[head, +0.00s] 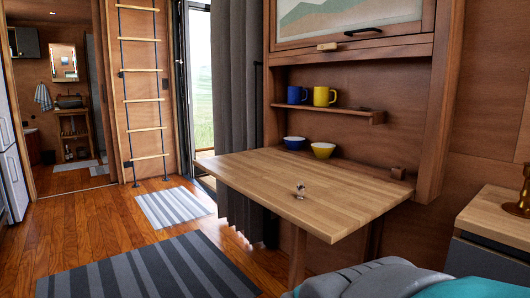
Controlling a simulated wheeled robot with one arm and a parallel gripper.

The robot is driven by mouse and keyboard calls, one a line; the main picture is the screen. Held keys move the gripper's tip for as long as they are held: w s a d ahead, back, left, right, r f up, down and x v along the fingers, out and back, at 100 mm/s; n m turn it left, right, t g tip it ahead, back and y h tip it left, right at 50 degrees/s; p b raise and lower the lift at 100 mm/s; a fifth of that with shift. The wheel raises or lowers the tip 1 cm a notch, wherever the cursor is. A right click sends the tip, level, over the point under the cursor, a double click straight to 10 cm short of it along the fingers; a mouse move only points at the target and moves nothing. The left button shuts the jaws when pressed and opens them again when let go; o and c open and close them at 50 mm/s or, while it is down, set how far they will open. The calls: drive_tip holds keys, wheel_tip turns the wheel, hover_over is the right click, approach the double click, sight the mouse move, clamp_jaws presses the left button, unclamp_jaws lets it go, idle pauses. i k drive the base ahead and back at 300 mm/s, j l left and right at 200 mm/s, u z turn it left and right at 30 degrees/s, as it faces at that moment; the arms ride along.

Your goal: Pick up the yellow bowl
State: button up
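The yellow bowl (323,151) stands upright at the back of the fold-out wooden table (250,178), near the wall. Its outside is yellow and its inside looks white. A blue bowl (295,143) stands just to its left, close to it or touching; I cannot tell which. My gripper is not in view. Nothing hides the front of the yellow bowl.
A shelf (345,113) above the bowls holds a blue mug (296,95) and a yellow mug (324,96). A small metallic object (300,190) is on the table. Teal and grey shapes (400,278) fill the lower right. Striped rugs (150,268) lie on the open floor at left.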

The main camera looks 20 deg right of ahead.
sight(321, 150)
drive_tip(key=i+j+u, duration=0.3)
drive_tip(key=i, duration=0.75)
drive_tip(key=i+u, duration=0.3)
drive_tip(key=i, duration=0.75)
drive_tip(key=i+j+z, duration=0.1)
drive_tip(key=i+z, duration=0.25)
drive_tip(key=i+j+z, duration=0.15)
drive_tip(key=i+z, duration=0.25)
drive_tip(key=i+j+z, duration=0.35)
drive_tip(key=k+l, duration=0.05)
